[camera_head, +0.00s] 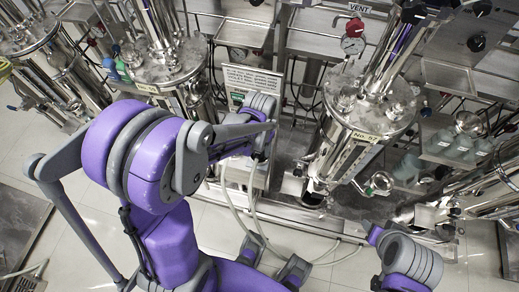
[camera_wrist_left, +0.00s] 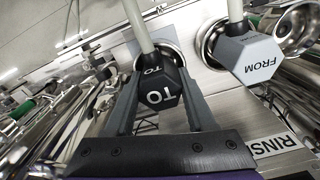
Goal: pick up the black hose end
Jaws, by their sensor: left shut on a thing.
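The black hose end (camera_wrist_left: 160,92), a faceted block marked "TO" on a pale hose, is in the middle of the left wrist view. My left gripper (camera_wrist_left: 161,80) has a finger on each side of it and is shut on it. A round metal opening shows just behind it; I cannot tell whether the two touch. In the head view, my left gripper (camera_head: 263,138) is at the panel below a text sign, and the black hose end cannot be made out. My right gripper is not in view; part of my right arm shows at the lower right.
A grey hose end (camera_wrist_left: 250,62) marked "FROM" sits close to the right, at another round opening. A "RINSE" label (camera_wrist_left: 277,146) is below it. Pale hoses (camera_head: 236,207) hang to the floor. Steel vessels (camera_head: 350,145) and pipes crowd both sides.

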